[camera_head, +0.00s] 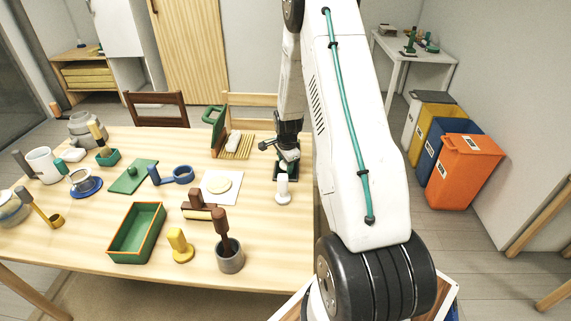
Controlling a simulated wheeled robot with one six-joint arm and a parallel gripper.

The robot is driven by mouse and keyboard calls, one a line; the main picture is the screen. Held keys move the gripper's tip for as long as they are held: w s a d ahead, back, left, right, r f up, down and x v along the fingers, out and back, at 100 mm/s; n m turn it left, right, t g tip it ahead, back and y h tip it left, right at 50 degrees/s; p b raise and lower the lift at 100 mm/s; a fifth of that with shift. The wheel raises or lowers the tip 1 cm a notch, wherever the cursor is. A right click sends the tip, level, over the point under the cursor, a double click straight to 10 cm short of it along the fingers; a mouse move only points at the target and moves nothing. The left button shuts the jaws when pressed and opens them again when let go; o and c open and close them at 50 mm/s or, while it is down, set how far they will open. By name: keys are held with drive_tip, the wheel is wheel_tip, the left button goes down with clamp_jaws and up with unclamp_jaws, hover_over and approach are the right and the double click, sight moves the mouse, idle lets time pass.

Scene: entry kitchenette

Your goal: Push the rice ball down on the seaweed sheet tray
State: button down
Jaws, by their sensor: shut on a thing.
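My gripper (284,152) points down over a dark green tray (287,177) at the right part of the table, which looks like the seaweed sheet tray. The gripper is shut on a small pale thing at its tips, which looks like the rice ball. The fingers and arm hide most of it, and I cannot tell whether it touches the tray.
A white stamp-like piece (283,192) stands just in front of the tray. A white sheet with a pale disc (219,186) and a slatted mat (238,150) lie to the left. A green box (137,232) and grey cup (230,258) stand nearer. Bins (465,170) stand right.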

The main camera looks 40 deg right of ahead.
drive_tip(key=shift+w+d+v, duration=0.1)
drive_tip(key=shift+w+v, duration=0.05)
drive_tip(key=shift+v, duration=0.75)
drive_tip(key=shift+w+d+v, duration=0.1)
drive_tip(key=shift+w+v, duration=0.05)
drive_tip(key=shift+v, duration=0.75)
drive_tip(key=shift+w+d+v, duration=0.15)
drive_tip(key=shift+v, duration=0.8)
